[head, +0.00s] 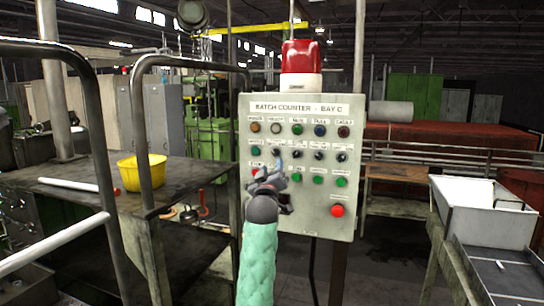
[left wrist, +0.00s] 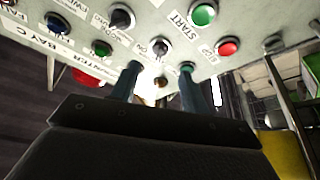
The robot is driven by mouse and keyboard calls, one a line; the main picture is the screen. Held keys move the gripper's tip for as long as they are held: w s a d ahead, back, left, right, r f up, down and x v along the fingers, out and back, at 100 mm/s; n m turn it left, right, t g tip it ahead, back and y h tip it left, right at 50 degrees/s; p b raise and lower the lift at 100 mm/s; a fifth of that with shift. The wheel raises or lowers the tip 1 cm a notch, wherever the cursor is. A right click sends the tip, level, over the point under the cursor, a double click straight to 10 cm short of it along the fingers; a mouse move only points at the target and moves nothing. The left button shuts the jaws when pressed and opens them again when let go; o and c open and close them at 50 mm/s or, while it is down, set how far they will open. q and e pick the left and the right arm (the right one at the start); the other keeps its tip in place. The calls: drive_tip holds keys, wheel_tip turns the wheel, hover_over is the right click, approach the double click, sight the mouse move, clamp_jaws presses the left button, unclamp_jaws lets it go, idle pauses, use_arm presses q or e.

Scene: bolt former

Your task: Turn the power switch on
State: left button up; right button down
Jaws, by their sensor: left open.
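The grey control panel (head: 250,215), headed "BATCH COUNTER - BAY C", stands upright in front of me. The small labels there are hard to read in the head view, so I cannot be sure which knob is the power switch. In the left wrist view, my open gripper's two fingers (left wrist: 160,78) reach toward the panel. A black knob (left wrist: 160,46) with an "ON" mark beside it sits just beyond them, apparently not gripped. My right gripper is not visible.
A red button (left wrist: 228,46) and green START button (left wrist: 203,14) are close to the fingers. A red beacon (head: 302,58) tops the panel. A bench with a yellow bin (head: 141,173) and railings stand left; a white hopper (head: 483,207) stands right.

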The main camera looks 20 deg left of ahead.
sight(274, 155)
use_arm(q)
drive_tip(key=p+x, duration=0.2)
drive_tip(key=x, duration=0.2)
drive_tip(key=shift+w+r+p, duration=0.3)
drive_tip(key=shift+p, duration=0.05)
drive_tip(key=shift+p+x, duration=0.45)
drive_tip(key=shift+x, duration=0.45)
drive_tip(key=shift+f, duration=0.2)
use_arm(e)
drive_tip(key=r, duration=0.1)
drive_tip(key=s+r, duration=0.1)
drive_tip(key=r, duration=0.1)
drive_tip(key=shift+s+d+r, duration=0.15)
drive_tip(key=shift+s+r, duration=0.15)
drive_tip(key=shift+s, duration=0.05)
use_arm(q)
drive_tip(key=c, duration=1)
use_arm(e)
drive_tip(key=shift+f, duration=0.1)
